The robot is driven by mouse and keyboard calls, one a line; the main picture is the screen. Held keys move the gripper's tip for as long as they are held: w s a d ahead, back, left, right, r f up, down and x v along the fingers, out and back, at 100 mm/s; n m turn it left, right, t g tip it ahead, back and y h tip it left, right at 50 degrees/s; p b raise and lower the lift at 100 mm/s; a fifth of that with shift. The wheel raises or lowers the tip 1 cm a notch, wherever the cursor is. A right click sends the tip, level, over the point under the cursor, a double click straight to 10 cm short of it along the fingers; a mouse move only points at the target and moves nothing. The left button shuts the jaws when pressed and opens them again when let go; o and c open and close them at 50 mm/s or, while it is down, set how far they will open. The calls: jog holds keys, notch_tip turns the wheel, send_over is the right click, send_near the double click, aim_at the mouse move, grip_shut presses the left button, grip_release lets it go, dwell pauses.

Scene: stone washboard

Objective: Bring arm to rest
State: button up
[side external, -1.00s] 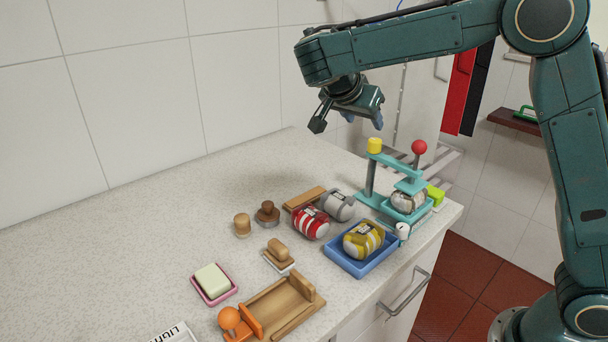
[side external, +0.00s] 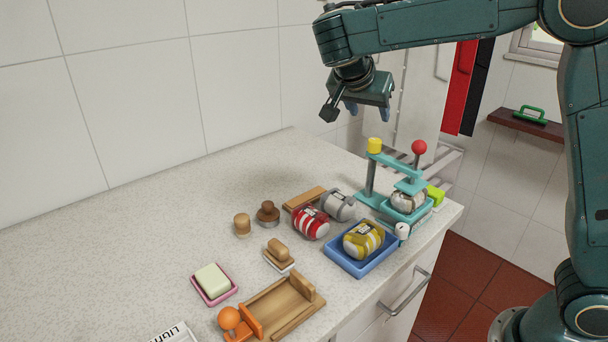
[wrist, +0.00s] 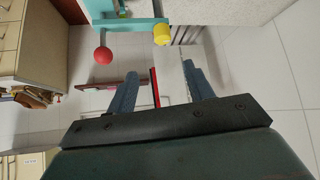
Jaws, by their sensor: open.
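My gripper (side external: 366,110) hangs in the air above the back right end of the counter, empty and apart from everything below it. In the wrist view its two blue-grey fingers (wrist: 160,85) stand well apart with nothing between them. The arm reaches in from the right, with its forearm roughly level.
A teal press (side external: 371,178) with a yellow knob and a red ball stands below my gripper, holding a grey-white roll. A blue tray (side external: 343,263) holds a yellow striped roll. A red striped roll (side external: 311,223), soap dish (side external: 229,295) and wooden pieces lie left. Air around the gripper is free.

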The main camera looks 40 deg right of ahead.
jog(key=s+d+r+n+t+y, duration=0.15)
jog(key=s+n+y, duration=0.25)
jog(key=s+n, duration=0.55)
jog(key=s+a+f+n+t+y, duration=0.1)
jog(key=s+a+f+n+y, duration=0.1)
jog(key=s, duration=0.6)
jog(key=s+a+f+n+y, duration=0.2)
jog(key=s+a+f+n, duration=0.1)
jog(key=s, duration=0.6)
jog(key=shift+s+a+t, duration=0.2)
jog(key=shift+a+t, duration=0.15)
jog(key=shift+a, duration=0.35)
